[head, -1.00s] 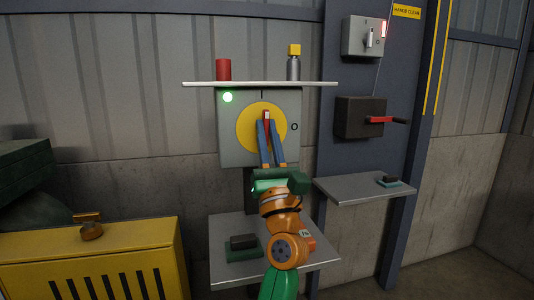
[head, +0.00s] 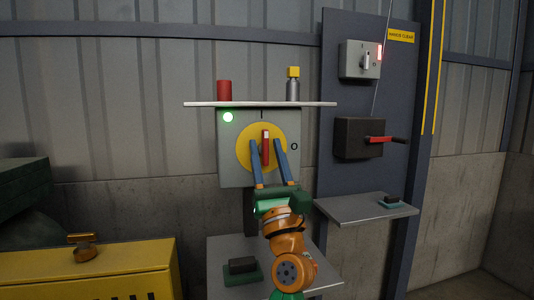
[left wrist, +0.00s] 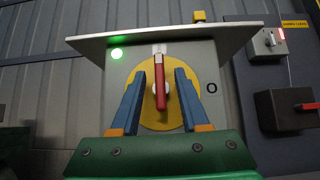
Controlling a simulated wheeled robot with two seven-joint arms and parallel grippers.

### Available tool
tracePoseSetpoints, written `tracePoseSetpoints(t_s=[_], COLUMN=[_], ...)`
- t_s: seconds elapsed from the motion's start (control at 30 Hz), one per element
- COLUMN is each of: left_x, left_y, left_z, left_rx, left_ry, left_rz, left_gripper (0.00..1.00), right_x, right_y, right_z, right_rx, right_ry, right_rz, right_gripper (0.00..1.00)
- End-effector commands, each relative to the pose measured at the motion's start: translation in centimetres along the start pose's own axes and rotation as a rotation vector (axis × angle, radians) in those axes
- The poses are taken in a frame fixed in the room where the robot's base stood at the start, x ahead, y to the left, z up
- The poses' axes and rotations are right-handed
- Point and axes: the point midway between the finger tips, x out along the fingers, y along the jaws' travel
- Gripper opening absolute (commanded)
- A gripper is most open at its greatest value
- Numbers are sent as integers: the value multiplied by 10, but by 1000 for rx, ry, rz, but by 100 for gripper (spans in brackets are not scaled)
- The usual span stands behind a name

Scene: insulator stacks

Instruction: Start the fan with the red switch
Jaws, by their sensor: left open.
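The red switch (head: 265,148) is an upright handle on a yellow disc (head: 243,158) on a grey box (head: 230,172). It points up to the "I" mark; the "O" mark is on the right. A green lamp (head: 228,117) glows at the box's upper left. My left gripper (head: 266,143) is open, with one blue finger on each side of the handle and gaps visible on both sides. The left wrist view also shows the upright handle (left wrist: 160,85) between the spread fingers. No fan is in view. My right gripper is not in view.
A shelf (head: 260,103) above the box bears a red can (head: 224,91) and a yellow-topped bottle (head: 293,85). To the right are a grey lever switch (head: 360,60) and a dark box with a red handle (head: 358,138). A lower shelf (head: 222,252) is below.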

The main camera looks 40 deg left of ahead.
Motion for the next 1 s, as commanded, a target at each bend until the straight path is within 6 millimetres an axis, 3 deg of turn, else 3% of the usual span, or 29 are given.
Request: tracePoseSetpoints(t_s=[0.1, 0.4, 0.9, 1.0], left_x=[-7, -66, -72, -91], left_y=[0, 0, -1, -19], left_z=[-1, -3, 0, 6], left_rx=[0, -1, 9, 200], left_ry=[0, 2, -5, -113], left_rz=[-1, -1, -5, -121], left_gripper=[45, 45, 45, 45], right_x=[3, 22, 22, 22], right_y=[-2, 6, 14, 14], right_z=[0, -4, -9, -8], right_rx=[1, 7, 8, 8], right_ry=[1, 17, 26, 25], right_rz=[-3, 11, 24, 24], right_gripper=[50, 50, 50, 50])
